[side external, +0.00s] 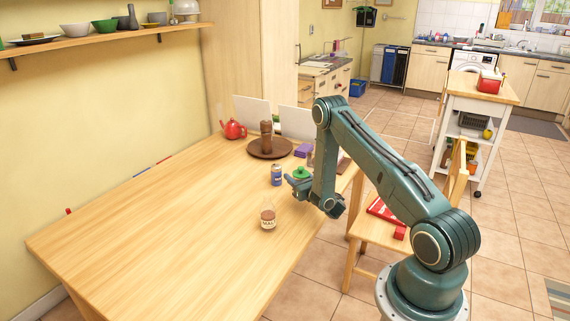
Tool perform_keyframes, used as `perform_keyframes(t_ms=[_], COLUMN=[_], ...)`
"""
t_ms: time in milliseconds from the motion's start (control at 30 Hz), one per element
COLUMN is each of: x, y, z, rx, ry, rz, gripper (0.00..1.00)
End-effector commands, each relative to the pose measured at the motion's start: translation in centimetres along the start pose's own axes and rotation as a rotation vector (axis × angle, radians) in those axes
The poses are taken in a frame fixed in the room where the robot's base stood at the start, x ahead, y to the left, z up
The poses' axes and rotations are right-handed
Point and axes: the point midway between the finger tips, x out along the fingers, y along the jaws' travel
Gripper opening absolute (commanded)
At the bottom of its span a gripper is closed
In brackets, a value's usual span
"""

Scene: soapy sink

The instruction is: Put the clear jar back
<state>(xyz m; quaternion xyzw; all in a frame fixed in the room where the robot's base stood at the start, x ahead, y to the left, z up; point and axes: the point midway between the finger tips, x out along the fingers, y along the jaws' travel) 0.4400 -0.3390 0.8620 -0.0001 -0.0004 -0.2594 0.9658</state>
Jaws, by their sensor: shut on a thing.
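My gripper (296,183) is above the right part of the wooden table, with its fingers toward the left. It is shut on a small green-topped thing (301,172), whose body is mostly hidden by the fingers. I cannot tell whether this is the clear jar. A small see-through jar (268,216) with a pale label and brownish contents stands upright on the table, in front and to the left of my gripper, apart from it.

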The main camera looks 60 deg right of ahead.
Motion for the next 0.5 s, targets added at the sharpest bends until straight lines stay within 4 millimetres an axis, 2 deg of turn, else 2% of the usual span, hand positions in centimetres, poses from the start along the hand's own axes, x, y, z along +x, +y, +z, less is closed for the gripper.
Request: perform_keyframes(t_ms=[300, 500], x=[0.0, 0.0], y=[0.0, 0.0], z=[-2.7, -2.8], rx=[0.0, 0.0], ry=[-0.001, -0.002], rz=[0.0, 0.0], gripper=[0.13, 0.13])
